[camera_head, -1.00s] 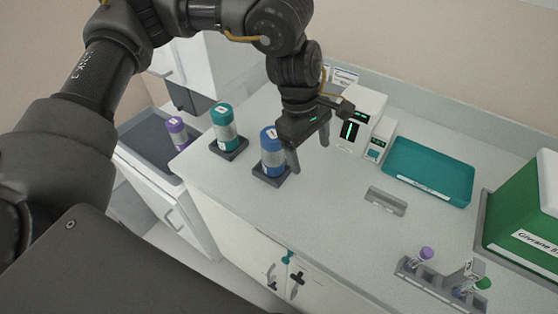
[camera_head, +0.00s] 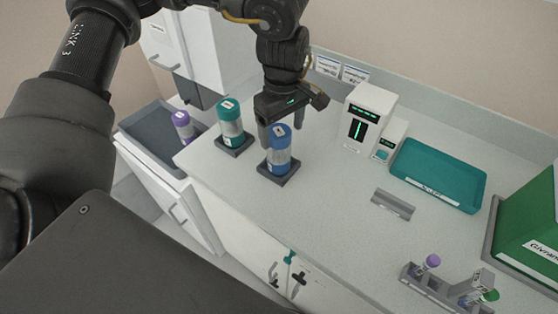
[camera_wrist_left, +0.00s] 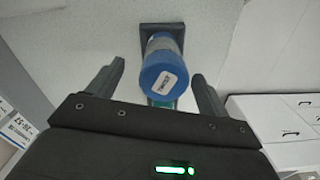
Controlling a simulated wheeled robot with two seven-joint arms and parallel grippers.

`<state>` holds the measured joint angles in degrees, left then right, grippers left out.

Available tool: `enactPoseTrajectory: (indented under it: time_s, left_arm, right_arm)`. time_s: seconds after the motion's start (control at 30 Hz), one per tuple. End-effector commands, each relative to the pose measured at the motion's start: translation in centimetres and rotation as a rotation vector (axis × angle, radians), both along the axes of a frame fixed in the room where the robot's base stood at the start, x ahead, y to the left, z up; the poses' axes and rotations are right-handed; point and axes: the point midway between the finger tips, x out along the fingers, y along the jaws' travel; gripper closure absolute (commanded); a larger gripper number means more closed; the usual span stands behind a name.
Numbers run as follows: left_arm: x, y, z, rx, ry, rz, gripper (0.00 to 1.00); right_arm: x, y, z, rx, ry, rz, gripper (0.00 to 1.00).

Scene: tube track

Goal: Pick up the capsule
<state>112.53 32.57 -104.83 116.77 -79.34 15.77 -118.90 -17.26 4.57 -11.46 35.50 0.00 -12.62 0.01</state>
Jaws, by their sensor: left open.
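A blue-capped capsule (camera_head: 279,160) stands upright on a small dark square base (camera_head: 290,178) on the counter. My left gripper (camera_head: 281,132) is open and empty, pointing down just behind and above it in the head view. In the left wrist view the blue capsule (camera_wrist_left: 162,72) shows between and beyond the two spread fingers, with no contact visible. A teal-capped capsule (camera_head: 230,117) stands on its own base to the left. A purple-capped capsule (camera_head: 182,124) stands in the grey open drawer (camera_head: 150,143). My right gripper is out of view.
A white device (camera_head: 369,118) with green lights stands behind and right. A teal tray (camera_head: 440,172), a grey holder (camera_head: 393,204), a rack with small tubes (camera_head: 432,287) and a green box (camera_head: 530,215) are farther right. The counter in front of the device is clear.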

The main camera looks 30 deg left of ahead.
Motion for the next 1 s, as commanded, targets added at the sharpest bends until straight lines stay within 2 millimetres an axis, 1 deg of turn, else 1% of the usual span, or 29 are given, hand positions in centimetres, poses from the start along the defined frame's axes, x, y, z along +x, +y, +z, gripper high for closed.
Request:
enactPoseTrajectory:
  time_s: [0.1,0.17,0.3,0.4,0.5,0.73,0.77,1.0]
  left_arm:
    - [0.0,0.1,-0.2,0.0,0.001,0.0,0.21]
    - [-0.1,0.2,-0.7,0.001,0.003,0.0,0.21]
    - [-0.4,0.7,-2.7,0.002,0.005,0.001,0.21]
    - [-0.4,0.7,-4.1,0.001,0.003,0.0,0.21]
    - [-0.4,0.6,-5.0,-0.001,0.001,0.0,0.21]
    - [-0.3,0.6,-5.2,0.0,0.0,0.0,0.21]
    - [-0.3,0.6,-5.2,0.0,0.0,0.0,0.22]
    - [-0.3,0.6,-5.2,0.0,0.0,0.0,0.54]
  right_arm:
    - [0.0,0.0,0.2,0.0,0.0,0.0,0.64]
    - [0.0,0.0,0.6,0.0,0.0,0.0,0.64]
    - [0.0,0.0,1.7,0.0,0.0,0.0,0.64]
    - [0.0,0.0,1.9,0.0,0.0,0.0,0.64]
    - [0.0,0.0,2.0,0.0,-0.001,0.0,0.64]
    - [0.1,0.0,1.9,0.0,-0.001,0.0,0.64]
    - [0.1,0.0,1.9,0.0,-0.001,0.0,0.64]
    - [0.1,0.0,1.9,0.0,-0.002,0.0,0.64]
